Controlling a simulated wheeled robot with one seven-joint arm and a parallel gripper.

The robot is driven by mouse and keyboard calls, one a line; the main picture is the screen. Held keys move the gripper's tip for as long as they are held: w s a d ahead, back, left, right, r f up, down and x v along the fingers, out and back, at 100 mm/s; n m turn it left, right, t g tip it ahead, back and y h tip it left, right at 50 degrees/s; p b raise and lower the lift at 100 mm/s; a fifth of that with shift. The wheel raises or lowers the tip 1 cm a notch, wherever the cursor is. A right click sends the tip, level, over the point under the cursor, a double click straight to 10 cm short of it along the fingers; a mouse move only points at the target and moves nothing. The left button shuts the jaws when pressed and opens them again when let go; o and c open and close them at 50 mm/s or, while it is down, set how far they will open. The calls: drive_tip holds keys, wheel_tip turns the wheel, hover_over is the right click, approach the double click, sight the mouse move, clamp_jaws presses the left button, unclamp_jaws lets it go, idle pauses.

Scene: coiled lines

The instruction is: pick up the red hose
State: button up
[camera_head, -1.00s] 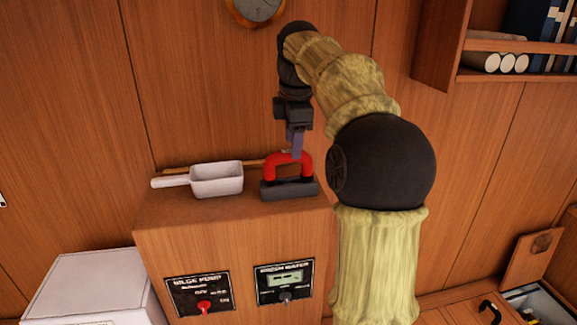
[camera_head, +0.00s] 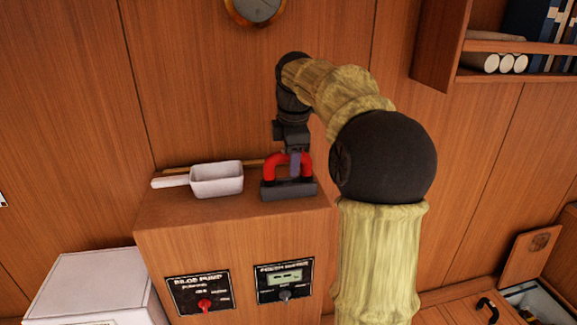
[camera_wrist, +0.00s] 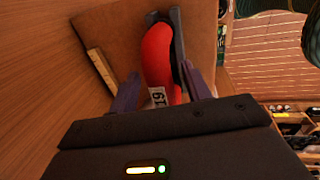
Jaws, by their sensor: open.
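The red hose (camera_head: 271,167) is an arched red piece standing on a dark grey base on top of the wooden cabinet. My gripper (camera_head: 295,162) points down at the arch, with a finger in front of it in the head view. In the wrist view, the red hose (camera_wrist: 158,62) with a white number label lies between the two purple-grey fingers of my gripper (camera_wrist: 162,90). The fingers are apart, one on either side of the hose. The gripper body hides the hose's near end. I cannot tell whether a finger touches it.
A white bailer scoop (camera_head: 216,180) stands left of the hose on the cabinet top (camera_head: 165,212). A thin wooden strip (camera_wrist: 101,70) lies along the wall behind. The wooden wall is close behind the cabinet. A white box (camera_head: 95,285) stands lower left.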

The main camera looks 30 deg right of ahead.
drive_tip(key=shift+s, duration=0.15)
drive_tip(key=c, duration=0.4)
drive_tip(key=shift+d, duration=0.1)
clamp_jaws()
drive_tip(key=shift+r, duration=0.15)
drive_tip(key=shift+r, duration=0.35)
wheel_tip(320, 180, up, 8)
drive_tip(key=shift+f+p, duration=0.15)
drive_tip(key=shift+p, duration=0.15)
drive_tip(key=shift+r, duration=0.7)
drive_tip(key=shift+p, duration=0.35)
